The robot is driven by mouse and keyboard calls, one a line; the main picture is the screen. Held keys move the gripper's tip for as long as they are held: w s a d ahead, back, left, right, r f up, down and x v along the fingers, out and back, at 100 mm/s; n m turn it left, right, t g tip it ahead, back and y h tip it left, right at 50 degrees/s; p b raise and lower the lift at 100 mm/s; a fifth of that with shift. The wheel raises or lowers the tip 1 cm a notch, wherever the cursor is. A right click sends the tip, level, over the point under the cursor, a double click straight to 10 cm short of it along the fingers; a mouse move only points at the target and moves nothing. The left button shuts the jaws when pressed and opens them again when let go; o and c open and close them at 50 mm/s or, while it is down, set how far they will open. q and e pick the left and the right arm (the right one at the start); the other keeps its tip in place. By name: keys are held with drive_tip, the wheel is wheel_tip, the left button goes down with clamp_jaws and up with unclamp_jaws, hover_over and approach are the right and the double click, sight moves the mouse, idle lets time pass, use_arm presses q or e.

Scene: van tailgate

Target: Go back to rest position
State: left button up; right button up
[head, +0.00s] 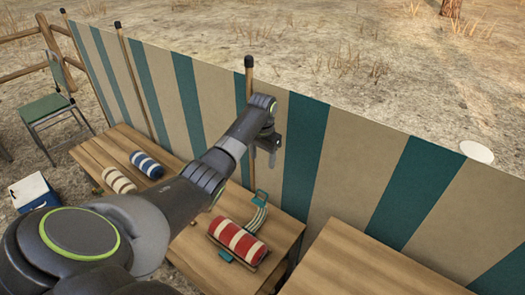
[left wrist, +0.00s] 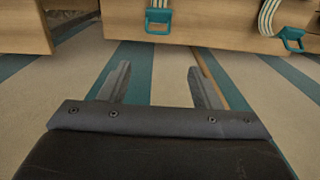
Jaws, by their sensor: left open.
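My left arm reaches in from the lower left of the head view. Its left gripper (head: 271,154) hangs in front of the striped fabric screen, above and beyond the table's back edge. In the left wrist view the left gripper (left wrist: 158,84) has its two fingers spread, with nothing between them. My right gripper is not in view. A red-and-cream striped roll (head: 238,241) lies on the wooden table, below the gripper and apart from it. A cream strap with teal buckles (head: 258,214) lies beside the roll; it also shows in the left wrist view (left wrist: 269,17).
The striped screen (head: 330,165) runs behind, held by poles. A second wooden top (head: 365,268) is at right. A green chair (head: 46,108) stands far left.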

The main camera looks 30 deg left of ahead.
use_arm(q)
wheel_tip(320, 180, up, 2)
drive_tip(key=shift+r, duration=0.1)
idle(0.5)
